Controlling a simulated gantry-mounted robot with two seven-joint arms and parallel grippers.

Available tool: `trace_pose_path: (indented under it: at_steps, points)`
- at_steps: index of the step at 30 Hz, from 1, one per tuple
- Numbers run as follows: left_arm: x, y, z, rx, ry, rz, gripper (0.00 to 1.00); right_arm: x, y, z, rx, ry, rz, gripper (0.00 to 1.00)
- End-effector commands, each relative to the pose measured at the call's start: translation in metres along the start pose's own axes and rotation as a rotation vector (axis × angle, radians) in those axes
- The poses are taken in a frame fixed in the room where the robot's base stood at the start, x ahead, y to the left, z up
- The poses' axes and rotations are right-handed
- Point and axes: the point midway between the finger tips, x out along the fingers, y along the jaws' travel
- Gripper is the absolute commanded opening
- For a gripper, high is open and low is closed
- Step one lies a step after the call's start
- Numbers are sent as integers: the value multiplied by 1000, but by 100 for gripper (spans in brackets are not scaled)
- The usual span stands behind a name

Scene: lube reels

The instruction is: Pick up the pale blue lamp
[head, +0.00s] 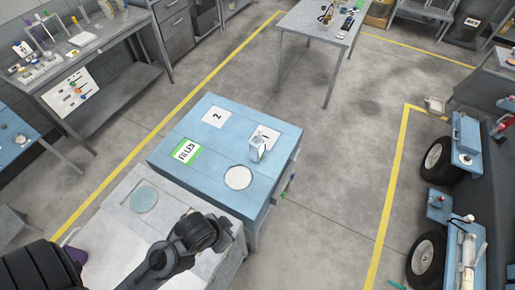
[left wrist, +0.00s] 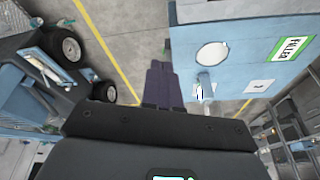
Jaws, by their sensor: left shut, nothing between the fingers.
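A small pale blue upright object, which I take to be the lamp (head: 257,148), stands on the blue table (head: 185,128), at the near edge of the card marked 1. It is too small to make out in detail. In the left wrist view the lamp (left wrist: 203,84) stands close to the white disc (left wrist: 212,55). My left gripper (left wrist: 158,82) is shut and empty. In that view its purple fingers lie to the left of the lamp, with floor behind them, apart from it. I cannot make out a right gripper in either view.
A grey worktop (head: 118,228) with a round grey-blue disc (head: 145,199) adjoins in front. Open floor (head: 345,150) lies to the right.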

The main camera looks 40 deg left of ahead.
Motion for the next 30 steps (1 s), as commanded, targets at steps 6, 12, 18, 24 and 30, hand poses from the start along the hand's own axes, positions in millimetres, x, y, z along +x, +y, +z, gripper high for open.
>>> trace_pose_path:
  at_steps: [6, 12, 18, 24, 30]
  points:
    - [0, 0, 0, 0, 0, 0, 0, 0, 0, 0, 0, 0, 0, 43]
    - [0, 0, 0, 0, 0, 0, 26, 0, 0, 0, -1, 0, 0, 43]
    - [0, 0, 0, 0, 0, 0, 57, 0, 1, 0, -6, -1, 5, 43]
    - [0, 0, 0, 0, 0, 0, 87, 0, 2, 1, -9, -2, 7, 43]
    - [0, 0, 0, 0, 0, 0, 89, 0, 2, 1, -9, -2, 7, 43]
